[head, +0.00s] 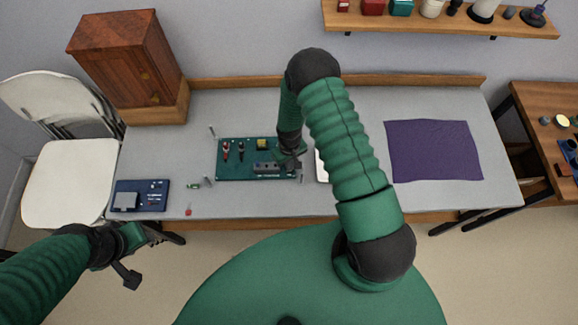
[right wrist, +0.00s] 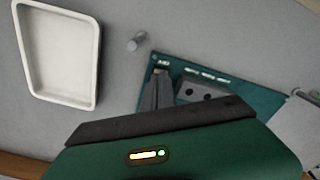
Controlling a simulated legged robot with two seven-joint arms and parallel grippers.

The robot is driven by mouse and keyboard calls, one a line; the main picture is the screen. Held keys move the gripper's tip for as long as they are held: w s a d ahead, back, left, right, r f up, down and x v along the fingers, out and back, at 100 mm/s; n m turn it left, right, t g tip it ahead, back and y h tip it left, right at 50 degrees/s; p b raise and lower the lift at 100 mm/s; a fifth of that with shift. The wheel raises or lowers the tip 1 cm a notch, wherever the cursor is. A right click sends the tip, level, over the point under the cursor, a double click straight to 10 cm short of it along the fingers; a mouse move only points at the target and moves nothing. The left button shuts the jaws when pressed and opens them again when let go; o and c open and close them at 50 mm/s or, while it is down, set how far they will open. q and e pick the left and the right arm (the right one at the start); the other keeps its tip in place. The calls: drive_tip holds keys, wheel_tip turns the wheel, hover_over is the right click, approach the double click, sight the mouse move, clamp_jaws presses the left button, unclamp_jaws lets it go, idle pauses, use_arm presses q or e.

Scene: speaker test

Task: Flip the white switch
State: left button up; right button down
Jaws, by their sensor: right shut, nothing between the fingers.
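A green circuit board (head: 228,171) lies on the grey table, left of centre in the head view. It carries a red and a black upright part, a yellow block (head: 262,144) and a grey block (head: 266,168). My right gripper (head: 291,164) is shut and empty over the board's right end. In the right wrist view its fingers (right wrist: 158,85) overlap the board (right wrist: 262,97), beside the grey block (right wrist: 203,91) and small white parts (right wrist: 206,75). I cannot tell which part is the white switch. My left gripper (head: 143,257) is open and empty in front of the table.
A white tray (right wrist: 97,52) lies beside the board; my right arm mostly hides it in the head view. A blue board (head: 153,199) lies at the table's front left. A purple cloth (head: 433,150) covers the right. A wooden cabinet (head: 124,62) stands at the back left.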

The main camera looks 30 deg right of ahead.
drive_tip(key=shift+f+b, duration=0.45)
drive_tip(key=shift+f, duration=0.15)
drive_tip(key=shift+r, duration=0.15)
wheel_tip(320, 180, up, 7)
drive_tip(key=p, duration=0.5)
idle(0.4)
